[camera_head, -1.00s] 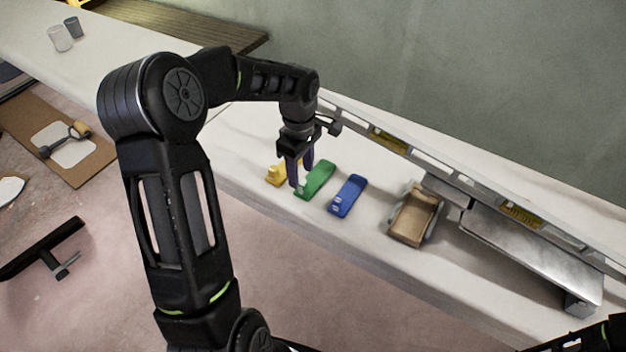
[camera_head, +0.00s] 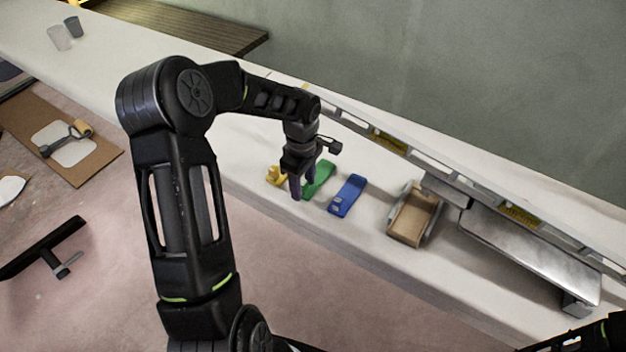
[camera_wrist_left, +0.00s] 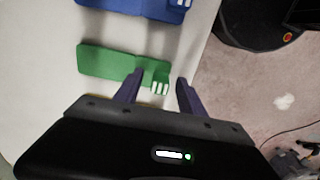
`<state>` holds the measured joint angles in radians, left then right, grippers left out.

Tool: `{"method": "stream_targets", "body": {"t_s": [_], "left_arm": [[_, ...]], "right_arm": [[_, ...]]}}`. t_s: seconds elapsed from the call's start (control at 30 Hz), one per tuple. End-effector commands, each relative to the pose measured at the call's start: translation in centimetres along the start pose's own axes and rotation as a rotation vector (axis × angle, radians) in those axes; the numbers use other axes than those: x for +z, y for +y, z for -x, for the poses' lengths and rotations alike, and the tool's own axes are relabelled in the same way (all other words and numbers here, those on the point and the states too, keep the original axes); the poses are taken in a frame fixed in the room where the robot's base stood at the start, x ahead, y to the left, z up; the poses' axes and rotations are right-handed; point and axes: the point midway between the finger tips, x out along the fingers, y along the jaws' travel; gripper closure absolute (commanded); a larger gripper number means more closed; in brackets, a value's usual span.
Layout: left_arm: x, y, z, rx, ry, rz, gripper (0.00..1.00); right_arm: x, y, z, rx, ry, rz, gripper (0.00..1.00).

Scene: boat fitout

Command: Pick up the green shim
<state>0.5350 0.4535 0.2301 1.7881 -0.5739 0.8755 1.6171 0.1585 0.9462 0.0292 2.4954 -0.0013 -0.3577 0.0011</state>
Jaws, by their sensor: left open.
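The green shim (camera_head: 320,177) lies on the white bench between the yellow shim (camera_head: 277,175) and the blue shim (camera_head: 347,195). In the left wrist view the green shim (camera_wrist_left: 110,65) lies flat, its end with white marks near the fingers. My left gripper (camera_head: 302,192) is open over the near end of the green shim and hides part of it. In the wrist view the open fingers (camera_wrist_left: 160,88) show beside the marked end, one finger overlapping the shim and the other past its end. I cannot tell their height above it. My right gripper is not in view.
Two cups (camera_head: 66,33) stand far left. The bench's front edge is close to the shims.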

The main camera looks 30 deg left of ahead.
Motion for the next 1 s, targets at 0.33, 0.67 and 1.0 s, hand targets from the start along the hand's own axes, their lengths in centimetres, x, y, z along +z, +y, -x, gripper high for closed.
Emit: {"method": "stream_targets", "body": {"t_s": [0.33, 0.67, 1.0], "left_arm": [[0.00, 0.00, 0.03, 0.000, 0.000, 0.000, 0.63], [0.00, 0.01, 0.03, 0.000, 0.000, 0.000, 0.90], [0.00, 0.01, 0.03, 0.000, 0.000, 0.000, 1.00]], "right_arm": [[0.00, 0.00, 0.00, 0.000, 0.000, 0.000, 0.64], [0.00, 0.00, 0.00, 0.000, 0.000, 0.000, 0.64], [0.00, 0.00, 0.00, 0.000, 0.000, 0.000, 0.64]]}}
